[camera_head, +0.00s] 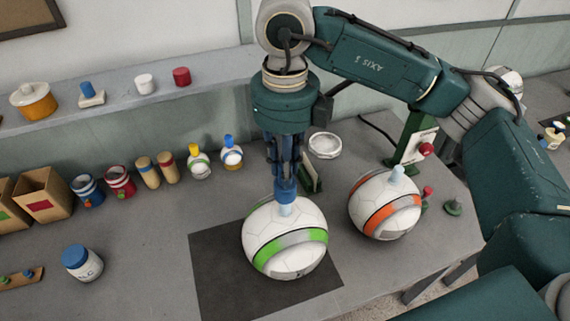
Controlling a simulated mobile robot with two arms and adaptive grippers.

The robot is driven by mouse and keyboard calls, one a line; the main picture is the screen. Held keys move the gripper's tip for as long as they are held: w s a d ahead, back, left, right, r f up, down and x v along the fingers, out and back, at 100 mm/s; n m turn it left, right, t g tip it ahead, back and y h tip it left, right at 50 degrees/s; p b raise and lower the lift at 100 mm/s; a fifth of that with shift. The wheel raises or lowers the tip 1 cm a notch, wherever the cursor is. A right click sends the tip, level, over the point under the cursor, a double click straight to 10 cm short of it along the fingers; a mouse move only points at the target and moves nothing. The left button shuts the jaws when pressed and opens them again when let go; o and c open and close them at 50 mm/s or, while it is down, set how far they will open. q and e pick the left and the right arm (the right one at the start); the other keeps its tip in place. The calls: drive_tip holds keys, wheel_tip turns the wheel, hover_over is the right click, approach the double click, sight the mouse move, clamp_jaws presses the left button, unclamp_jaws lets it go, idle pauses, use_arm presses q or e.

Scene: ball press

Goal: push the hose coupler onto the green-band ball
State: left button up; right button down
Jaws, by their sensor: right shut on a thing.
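The green-band ball (297,262) is a white ball with green and grey bands, standing on a dark square mat (215,270). A pale stub (286,210) stands up on its top. My right gripper (285,180) points straight down above the ball and is shut on the blue hose coupler (286,192). The coupler's lower end is at the top of the pale stub; I cannot tell whether it sits around it or only touches it. My left gripper is not in view.
An orange-band ball (375,226) with a pale stub stands close on the right. A white dish (325,146) and a green stand (408,140) are behind. A blue-lidded jar (80,264), small bottles (199,164) and boxes (42,198) stand left.

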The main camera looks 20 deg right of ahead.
idle(0.4)
drive_tip(key=shift+b, duration=0.8)
idle(1.2)
drive_tip(key=shift+f+b, duration=2.1)
drive_tip(key=shift+f, duration=0.1)
drive_tip(key=c, duration=1.5)
unclamp_jaws()
drive_tip(key=shift+r, duration=0.1)
drive_tip(key=shift+r, duration=0.15)
wheel_tip(320, 180, up, 12)
drive_tip(key=shift+f, duration=0.25)
drive_tip(key=shift+r, duration=0.1)
